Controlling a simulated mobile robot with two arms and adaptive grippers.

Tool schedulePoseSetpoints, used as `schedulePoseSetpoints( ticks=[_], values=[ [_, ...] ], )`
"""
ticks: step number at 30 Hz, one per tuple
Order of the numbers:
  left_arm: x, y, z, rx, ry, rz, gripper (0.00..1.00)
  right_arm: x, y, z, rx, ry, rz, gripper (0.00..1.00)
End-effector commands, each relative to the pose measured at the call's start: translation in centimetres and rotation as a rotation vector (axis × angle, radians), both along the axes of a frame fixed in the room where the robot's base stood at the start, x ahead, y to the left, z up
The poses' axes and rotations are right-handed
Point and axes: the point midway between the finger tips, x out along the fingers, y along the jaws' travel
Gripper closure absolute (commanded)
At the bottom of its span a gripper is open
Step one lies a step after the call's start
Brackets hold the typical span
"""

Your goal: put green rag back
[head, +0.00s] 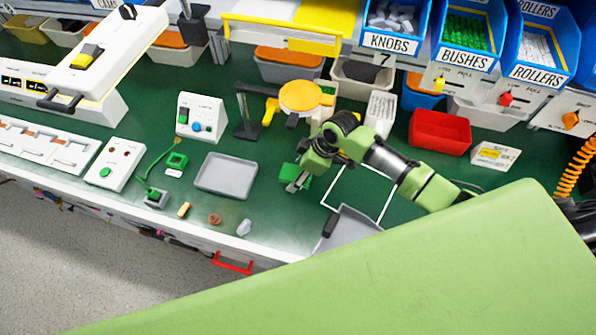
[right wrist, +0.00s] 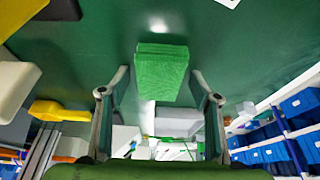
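The green rag (right wrist: 162,74) is a folded, bright green block on the dark green bench top in the right wrist view. In the head view it shows (head: 288,170) just left of my right gripper, partly covered by it. My right gripper (head: 298,184) is low over the bench and points at the rag. In the right wrist view its two fingers (right wrist: 160,82) are spread wide, one on each side of the rag, with a gap to each side. I cannot tell how far the fingertips are above the bench. My left gripper is not in view.
A grey tray (head: 226,175) lies left of the rag. A white outlined square (head: 372,172) and a grey dustpan-like piece (head: 350,228) lie right of it. An orange-topped stand (head: 302,97) is behind. Small parts lie near the front edge. A red bin (head: 440,132) stands right.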

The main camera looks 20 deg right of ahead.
Motion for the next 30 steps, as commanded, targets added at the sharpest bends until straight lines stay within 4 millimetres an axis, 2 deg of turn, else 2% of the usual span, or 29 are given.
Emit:
schedulePoseSetpoints(
  ticks=[5, 11, 24, 30],
  values=[
    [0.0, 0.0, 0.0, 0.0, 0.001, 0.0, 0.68, 0.0, 0.0, 0.1, 0.0, 0.0, 0.0, 0.42],
    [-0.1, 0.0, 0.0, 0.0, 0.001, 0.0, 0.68, -0.1, -0.4, 1.2, 0.0, -0.003, -0.001, 0.42],
    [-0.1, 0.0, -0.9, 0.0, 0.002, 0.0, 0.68, -2.0, -3.0, 8.9, -0.002, -0.003, 0.002, 0.42],
    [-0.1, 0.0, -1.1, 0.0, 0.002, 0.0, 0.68, -2.4, -3.7, 11.0, 0.0, -0.001, 0.0, 0.42]
  ],
)
